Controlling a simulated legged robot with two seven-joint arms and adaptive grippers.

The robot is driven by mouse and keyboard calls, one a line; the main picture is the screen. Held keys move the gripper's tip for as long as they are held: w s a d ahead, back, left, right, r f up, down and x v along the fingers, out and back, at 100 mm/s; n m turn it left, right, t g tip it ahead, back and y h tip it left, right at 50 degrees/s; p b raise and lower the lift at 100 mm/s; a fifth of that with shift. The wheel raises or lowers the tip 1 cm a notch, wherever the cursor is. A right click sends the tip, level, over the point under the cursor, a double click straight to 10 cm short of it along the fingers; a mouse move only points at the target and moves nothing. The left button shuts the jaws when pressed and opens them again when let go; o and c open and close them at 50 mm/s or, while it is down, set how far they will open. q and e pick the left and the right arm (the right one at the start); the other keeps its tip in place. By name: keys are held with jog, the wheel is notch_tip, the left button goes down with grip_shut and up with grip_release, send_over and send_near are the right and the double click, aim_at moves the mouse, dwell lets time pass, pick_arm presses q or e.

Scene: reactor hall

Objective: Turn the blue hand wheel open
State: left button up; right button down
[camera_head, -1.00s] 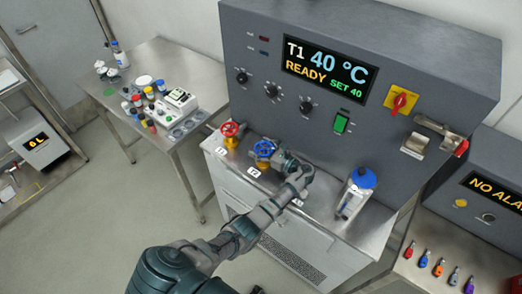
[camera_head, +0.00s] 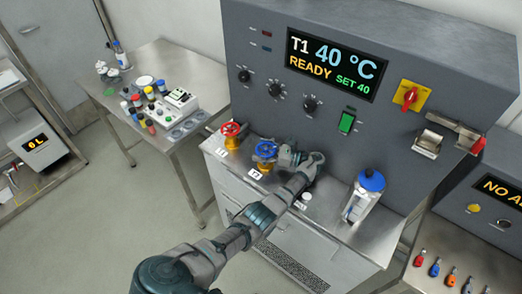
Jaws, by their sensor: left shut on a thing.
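The blue hand wheel (camera_head: 265,150) sits on a yellow valve body at the front left of the reactor's steel ledge, above the label V2. My left gripper (camera_head: 278,156) reaches in from the right of the wheel and is shut on its rim. The fingers hide part of the wheel's right side. My left arm comes up from the bottom of the view. My right gripper is not in view.
A red hand wheel (camera_head: 231,129) stands close to the left, above label V1. A bottle with a blue cap (camera_head: 370,181) stands to the right on the ledge (camera_head: 333,222). The grey panel (camera_head: 330,130) with knobs rises behind. A side table (camera_head: 150,68) holds several vials.

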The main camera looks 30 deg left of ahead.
aim_at(262, 147)
pick_arm(q)
jog(key=shift+f, duration=0.1)
jog(key=o, duration=1)
jog(key=shift+w+d, duration=0.1)
jog(key=shift+o, duration=0.2)
notch_tip(262, 147, up, 10)
jog(key=shift+w+f, duration=0.1)
